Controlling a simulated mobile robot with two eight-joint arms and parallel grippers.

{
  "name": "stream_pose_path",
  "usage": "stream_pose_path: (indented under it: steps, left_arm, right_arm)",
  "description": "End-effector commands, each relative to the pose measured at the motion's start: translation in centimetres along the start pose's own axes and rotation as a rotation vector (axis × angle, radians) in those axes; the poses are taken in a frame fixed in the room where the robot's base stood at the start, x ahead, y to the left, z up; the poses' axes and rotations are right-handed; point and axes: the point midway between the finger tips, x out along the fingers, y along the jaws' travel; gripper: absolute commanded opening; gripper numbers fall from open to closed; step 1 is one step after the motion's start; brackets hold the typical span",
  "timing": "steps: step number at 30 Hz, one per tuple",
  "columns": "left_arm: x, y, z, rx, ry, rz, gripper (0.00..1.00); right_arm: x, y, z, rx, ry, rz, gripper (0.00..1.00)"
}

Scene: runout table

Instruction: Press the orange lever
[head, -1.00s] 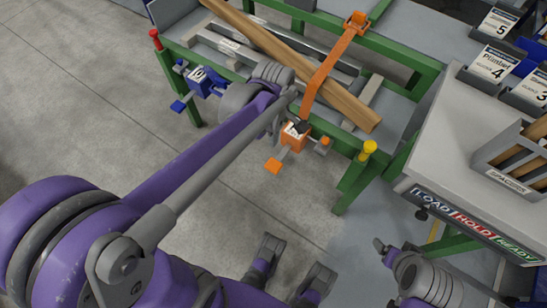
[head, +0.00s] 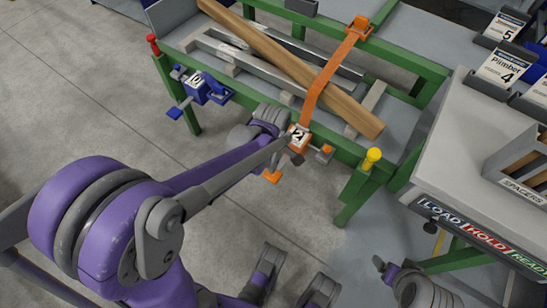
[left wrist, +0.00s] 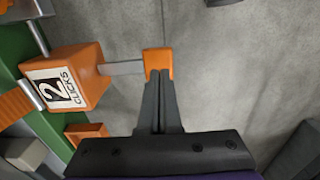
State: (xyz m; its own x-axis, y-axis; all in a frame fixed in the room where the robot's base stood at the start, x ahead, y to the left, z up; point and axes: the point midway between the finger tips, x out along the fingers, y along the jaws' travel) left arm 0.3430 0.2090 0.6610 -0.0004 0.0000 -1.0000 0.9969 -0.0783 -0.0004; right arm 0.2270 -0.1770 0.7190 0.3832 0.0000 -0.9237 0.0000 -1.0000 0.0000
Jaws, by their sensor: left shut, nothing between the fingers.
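The orange lever ends in a square orange pad (head: 272,176) on a grey stem. It belongs to the orange box labelled "2" (head: 299,138) on the table's green front rail. In the left wrist view the pad (left wrist: 158,63) stands out from the box (left wrist: 68,78), which reads "2 CLICKS". My left gripper (left wrist: 159,82) is shut and empty, with its fingertips at the pad's lower edge; I cannot tell whether they touch. In the head view my left arm hides most of this gripper (head: 296,158).
A blue box labelled "0" (head: 198,88) with blue levers sits on the rail to the left. An orange strap (head: 322,84) crosses a wooden beam (head: 290,65). A yellow-capped post (head: 372,158) stands right. A grey-topped table (head: 455,145) is at right.

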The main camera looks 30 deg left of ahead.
Motion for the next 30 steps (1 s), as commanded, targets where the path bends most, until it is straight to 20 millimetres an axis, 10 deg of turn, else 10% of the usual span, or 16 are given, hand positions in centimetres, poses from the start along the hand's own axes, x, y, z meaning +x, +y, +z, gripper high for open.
stream_pose_path:
  steps: [30]
  left_arm:
    - [4.0,-0.6,0.0,-0.002,0.0,0.121,0.0]
  right_arm:
    - [1.8,0.0,0.5,0.0,-0.006,0.0,0.85]
